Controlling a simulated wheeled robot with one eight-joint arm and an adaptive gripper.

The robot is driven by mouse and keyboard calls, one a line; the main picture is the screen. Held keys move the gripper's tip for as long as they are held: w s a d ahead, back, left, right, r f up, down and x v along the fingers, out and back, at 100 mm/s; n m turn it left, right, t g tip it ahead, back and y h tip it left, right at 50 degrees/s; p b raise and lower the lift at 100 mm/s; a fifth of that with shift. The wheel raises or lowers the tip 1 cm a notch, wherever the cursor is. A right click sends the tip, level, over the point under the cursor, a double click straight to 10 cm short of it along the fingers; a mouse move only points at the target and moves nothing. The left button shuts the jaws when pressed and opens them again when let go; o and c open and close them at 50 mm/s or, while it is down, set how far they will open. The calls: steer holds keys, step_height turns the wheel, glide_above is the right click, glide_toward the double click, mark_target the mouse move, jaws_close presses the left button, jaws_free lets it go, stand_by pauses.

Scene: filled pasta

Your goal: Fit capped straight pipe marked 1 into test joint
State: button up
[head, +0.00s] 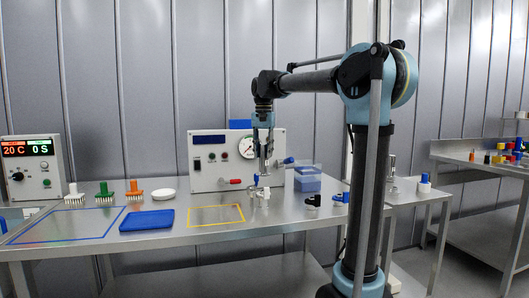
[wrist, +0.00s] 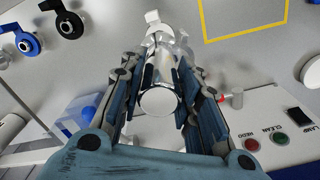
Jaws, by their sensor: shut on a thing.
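My gripper (head: 263,140) points down over the steel table, in front of the panel box. It is shut on a shiny metal straight pipe (head: 264,165), held upright. The wrist view shows the pipe's round end (wrist: 158,102) between the two fingers. Just below the pipe, a small pale fitting (head: 262,192), seemingly the test joint, stands on the table; its white part (wrist: 153,18) shows beyond the pipe in the wrist view. I cannot tell whether the pipe touches or enters it. The mark 1 and the cap are not readable.
The panel box (head: 208,166) with gauge and red lever stands close behind. A blue bin (head: 307,181) is to the right, with black and blue fittings (head: 313,200) in front. A yellow-outlined area (head: 215,216) is empty; a blue mat (head: 147,221) lies left of it.

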mark_target(263, 169)
steer(key=shift+w+a, duration=0.1)
stand_by(0.4)
steer(key=shift+f, duration=2.85)
steer(key=shift+s+f, duration=0.2)
steer(key=shift+f, duration=1)
steer(key=shift+c, duration=0.5)
steer(key=o, duration=1.5)
steer(key=shift+r, duration=0.1)
steer(key=shift+r, duration=3.45)
